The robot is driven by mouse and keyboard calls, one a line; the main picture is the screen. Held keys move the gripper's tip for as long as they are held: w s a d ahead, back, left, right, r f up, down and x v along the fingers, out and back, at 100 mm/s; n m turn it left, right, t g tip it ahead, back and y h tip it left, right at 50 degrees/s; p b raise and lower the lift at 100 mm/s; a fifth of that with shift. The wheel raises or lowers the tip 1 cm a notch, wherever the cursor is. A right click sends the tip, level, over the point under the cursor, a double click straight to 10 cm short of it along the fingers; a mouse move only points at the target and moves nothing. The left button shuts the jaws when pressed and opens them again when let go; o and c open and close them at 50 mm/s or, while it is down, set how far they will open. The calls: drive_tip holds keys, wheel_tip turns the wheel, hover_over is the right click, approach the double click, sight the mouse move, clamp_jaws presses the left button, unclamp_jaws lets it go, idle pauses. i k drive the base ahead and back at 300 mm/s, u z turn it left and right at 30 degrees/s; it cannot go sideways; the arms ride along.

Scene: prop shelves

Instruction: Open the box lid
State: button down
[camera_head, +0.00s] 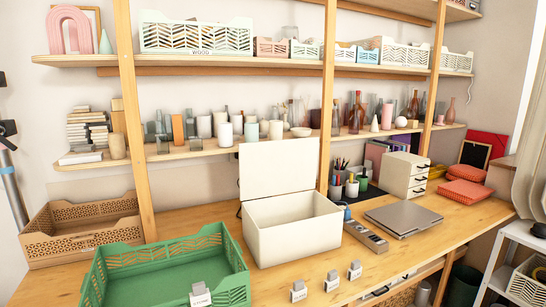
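A cream white box (291,227) stands on the wooden desk, near the middle of the view. Its lid (278,166) stands up, close to upright, along the box's back edge, so the top of the box is open. The inner back and side walls show, but the front wall hides the bottom of the inside. My gripper is not in view.
A green crate (236,284) stands to the box's front left, and a brown crate (84,246) farther left. A grey laptop (403,217) lies to the right, with pen cups behind it. Small tags (332,281) stand in front. A wooden post (327,95) rises close behind the box.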

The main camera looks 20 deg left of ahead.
sight(270, 168)
drive_tip(key=z, duration=0.2)
drive_tip(key=k, duration=0.3)
drive_tip(key=u, duration=0.8)
drive_tip(key=i, duration=1.35)
drive_tip(key=z, duration=0.75)
